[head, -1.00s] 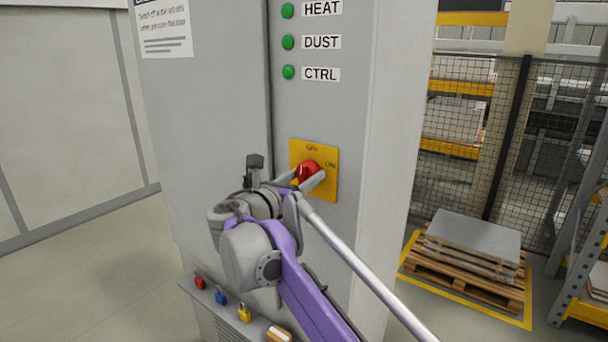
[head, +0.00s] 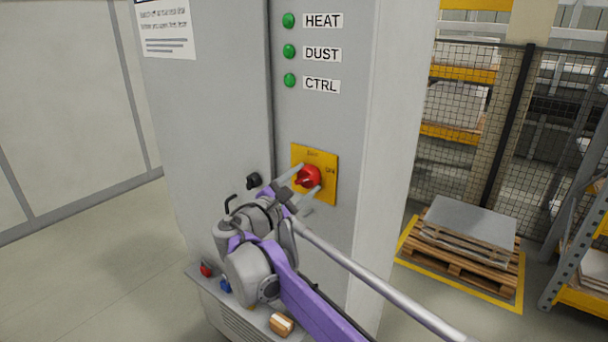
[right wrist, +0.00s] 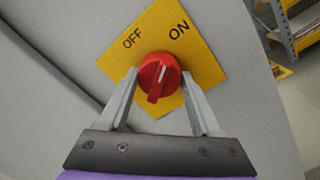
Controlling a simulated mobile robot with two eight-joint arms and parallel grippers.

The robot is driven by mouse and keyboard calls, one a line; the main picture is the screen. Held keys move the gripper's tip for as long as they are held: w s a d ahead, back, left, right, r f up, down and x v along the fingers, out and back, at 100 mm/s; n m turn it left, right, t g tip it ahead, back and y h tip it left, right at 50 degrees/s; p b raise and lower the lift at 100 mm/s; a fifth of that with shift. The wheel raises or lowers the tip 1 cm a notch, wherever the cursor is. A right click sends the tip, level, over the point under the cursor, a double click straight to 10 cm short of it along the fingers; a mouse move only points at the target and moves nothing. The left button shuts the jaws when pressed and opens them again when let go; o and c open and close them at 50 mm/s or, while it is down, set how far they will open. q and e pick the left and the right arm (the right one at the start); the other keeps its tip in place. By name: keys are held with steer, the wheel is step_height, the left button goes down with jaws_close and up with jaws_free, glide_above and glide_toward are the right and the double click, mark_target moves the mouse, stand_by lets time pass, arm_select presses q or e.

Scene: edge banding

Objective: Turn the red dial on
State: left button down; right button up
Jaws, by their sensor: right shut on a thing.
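The red dial (head: 309,177) sits on a yellow plate (head: 327,163) on the grey cabinet front. In the right wrist view the dial (right wrist: 158,77) has a white mark that points up and slightly right, roughly toward the printed ON; OFF is printed to the upper left. My right gripper (head: 304,182) is at the dial, with one finger on each side of it. In the right wrist view the fingers (right wrist: 160,88) flank the dial, shut on it. My left gripper is not in view.
The grey cabinet (head: 215,110) carries green lamps labelled HEAT, DUST and CTRL above the dial. A black handle (head: 253,180) is left of the plate. A ledge below holds padlocks and a small box (head: 281,324). A loaded pallet (head: 465,250) stands to the right.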

steer(key=m, duration=0.2)
steer(key=shift+w+r+m+p, duration=0.1)
steer(key=shift+m+p, duration=0.25)
steer(key=shift+m, duration=0.05)
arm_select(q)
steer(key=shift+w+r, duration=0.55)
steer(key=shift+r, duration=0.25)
arm_select(e)
steer(key=shift+a+m, duration=0.1)
steer(key=shift+m, duration=2)
steer(key=o, duration=1.4)
steer(key=shift+c, duration=0.2)
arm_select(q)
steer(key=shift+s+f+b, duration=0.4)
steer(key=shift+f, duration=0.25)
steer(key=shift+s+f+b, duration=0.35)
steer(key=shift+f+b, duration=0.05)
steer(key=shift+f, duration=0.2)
arm_select(e)
steer(key=v, duration=1)
steer(key=shift+s+a, duration=0.3)
steer(key=shift+a, duration=0.05)
